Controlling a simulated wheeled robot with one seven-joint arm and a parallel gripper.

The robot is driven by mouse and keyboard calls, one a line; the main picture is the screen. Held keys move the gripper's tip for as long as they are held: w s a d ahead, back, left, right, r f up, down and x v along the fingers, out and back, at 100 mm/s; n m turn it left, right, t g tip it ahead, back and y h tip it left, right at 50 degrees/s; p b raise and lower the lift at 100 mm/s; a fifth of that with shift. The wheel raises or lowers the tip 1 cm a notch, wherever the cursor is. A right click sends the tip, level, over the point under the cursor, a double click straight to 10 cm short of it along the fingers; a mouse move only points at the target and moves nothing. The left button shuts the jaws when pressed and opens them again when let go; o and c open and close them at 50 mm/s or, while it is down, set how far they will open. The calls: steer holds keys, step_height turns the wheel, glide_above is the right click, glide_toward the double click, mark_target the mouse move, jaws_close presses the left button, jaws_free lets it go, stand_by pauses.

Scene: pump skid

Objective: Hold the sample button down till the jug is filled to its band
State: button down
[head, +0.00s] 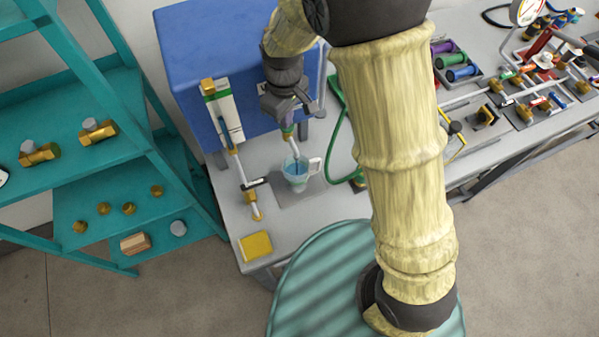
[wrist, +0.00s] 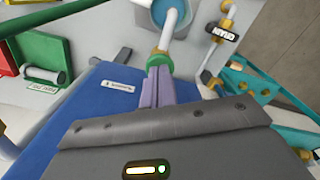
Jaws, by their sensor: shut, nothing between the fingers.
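The clear jug (head: 297,178) stands upright on a grey plate, its white handle to the right. Bluish liquid shows in it. I cannot make out its band or the level against it. In the wrist view the jug (wrist: 172,12) is at the top edge, under a white spout (wrist: 168,28). My gripper (head: 289,132) points down over the spout, in front of the blue box. Its purple fingers (wrist: 159,76) are shut with nothing between them, their tips close to the spout's yellow-green collar (wrist: 158,54). I cannot see the sample button itself; contact cannot be told.
The blue box (head: 190,55) stands behind the jug, with a small white label (wrist: 117,86) near my fingers. A sample line (head: 238,160) with a black tag runs left of the jug. A yellow block (head: 256,245) lies at the bench's front. A teal shelf (head: 105,150) stands left.

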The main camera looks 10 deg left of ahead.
steer(key=shift+r+p, duration=0.95)
steer(key=shift+r, duration=0.2)
steer(key=shift+f+b, duration=0.6)
steer(key=shift+f, duration=0.45)
steer(key=shift+r+p, duration=0.85)
steer(key=shift+r, duration=0.2)
step_height(320, 180, up, 5)
steer(key=p, duration=0.4)
steer(key=shift+d, duration=0.1)
stand_by(0.7)
